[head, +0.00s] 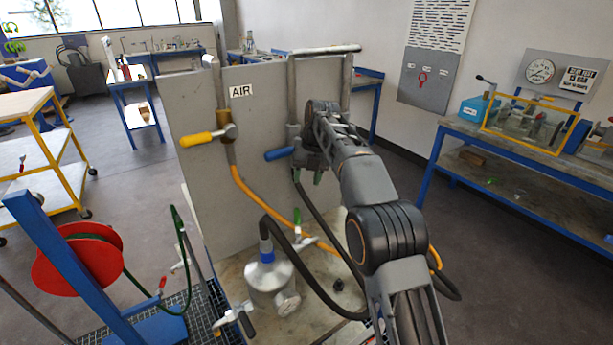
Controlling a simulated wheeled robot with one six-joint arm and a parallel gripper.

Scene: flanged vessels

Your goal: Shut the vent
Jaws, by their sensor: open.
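No part in view is legibly labelled as the vent. A grey panel (200,185) carries a yellow-handled valve (197,139) under an AIR sign (241,91), and a blue lever (279,154) on a second pipe. Below stands a metal flanged vessel (270,282) with a blue-banded neck and a black hose on top. A green-handled valve (298,220) shows behind it, and a black-handled valve (245,322) at its lower left. My gripper (308,177) is open, fingers downward, just right of the blue lever; I cannot tell whether they touch. My arm hides the area behind it.
An orange hose (262,206) and a black hose (322,290) loop around the vessel. A red reel (85,262) on a blue frame stands at the left. A bench with a gauge (540,71) stands at the right. Open floor lies between.

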